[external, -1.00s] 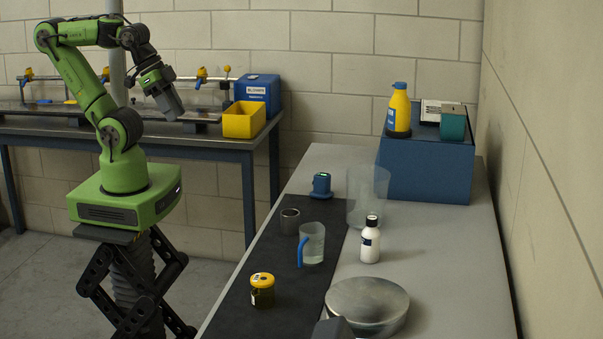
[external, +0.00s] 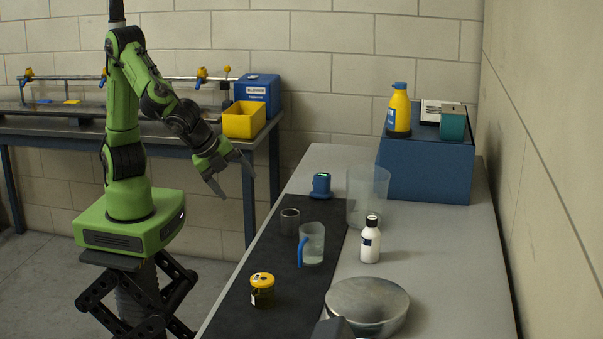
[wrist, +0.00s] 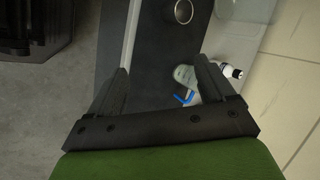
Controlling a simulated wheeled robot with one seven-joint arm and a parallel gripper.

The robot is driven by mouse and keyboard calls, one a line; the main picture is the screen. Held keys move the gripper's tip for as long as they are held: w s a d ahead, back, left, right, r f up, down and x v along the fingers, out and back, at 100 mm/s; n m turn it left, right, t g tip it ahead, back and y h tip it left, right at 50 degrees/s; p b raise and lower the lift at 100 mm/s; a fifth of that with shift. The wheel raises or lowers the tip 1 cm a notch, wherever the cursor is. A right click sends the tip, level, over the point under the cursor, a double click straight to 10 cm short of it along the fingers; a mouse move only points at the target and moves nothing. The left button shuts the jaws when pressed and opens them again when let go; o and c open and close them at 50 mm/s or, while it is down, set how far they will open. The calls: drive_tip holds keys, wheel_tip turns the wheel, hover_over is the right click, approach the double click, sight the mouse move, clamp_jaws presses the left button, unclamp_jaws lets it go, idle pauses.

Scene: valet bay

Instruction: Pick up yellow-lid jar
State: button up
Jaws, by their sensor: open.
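The yellow-lid jar (external: 262,290) stands upright on the dark mat near the front of the bench in the external view. It has a dark body and a pale label. I cannot make it out in the wrist view. My gripper (external: 233,172) is open and empty, in the air to the left of the bench and farther back than the jar. In the wrist view my open fingers (wrist: 160,78) spread over the floor, the bench edge and the mat.
On the dark mat (external: 285,255) stand a clear jug with a blue handle (external: 313,245) and a grey cup (external: 290,222). A white bottle (external: 370,240), a clear cylinder (external: 368,195) and a metal bowl (external: 367,304) stand to the right. A blue device (external: 321,184) is behind.

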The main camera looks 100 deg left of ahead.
sight(268, 287)
drive_tip(key=w+d+f+m+t+b, duration=0.1)
drive_tip(key=d+f+m+t, duration=0.1)
drive_tip(key=d+f+m, duration=0.1)
drive_tip(key=w+d+f+m+t+y+b, duration=0.1)
drive_tip(key=d+f+m+t+b, duration=0.1)
drive_tip(key=d+m, duration=0.3)
drive_tip(key=w+d+f+m+t+y+b, duration=0.1)
drive_tip(key=d+f+m+t+b, duration=0.1)
drive_tip(key=d+f+m, duration=0.2)
drive_tip(key=shift+w+d+f, duration=0.15)
drive_tip(key=shift+d+f, duration=0.15)
drive_tip(key=shift+d, duration=0.2)
drive_tip(key=shift+w+d+f, duration=0.1)
drive_tip(key=shift+d+f, duration=0.2)
drive_tip(key=shift+d, duration=0.2)
drive_tip(key=s+d+f+m+t+h+b, duration=0.1)
drive_tip(key=s+d+m+t+h, duration=0.15)
drive_tip(key=d+m, duration=0.3)
drive_tip(key=s+d+f+m+t+h+b, duration=0.1)
drive_tip(key=d+f+m+t, duration=0.1)
drive_tip(key=d+m+t, duration=0.3)
drive_tip(key=shift+n+g+y, duration=0.25)
drive_tip(key=shift+g, duration=0.2)
drive_tip(key=w, duration=0.5)
drive_tip(key=w+a+b, duration=0.1)
drive_tip(key=w, duration=0.4)
drive_tip(key=w+a+b, duration=0.1)
drive_tip(key=w, duration=0.4)
drive_tip(key=shift+r, duration=0.25)
drive_tip(key=shift+s, duration=0.1)
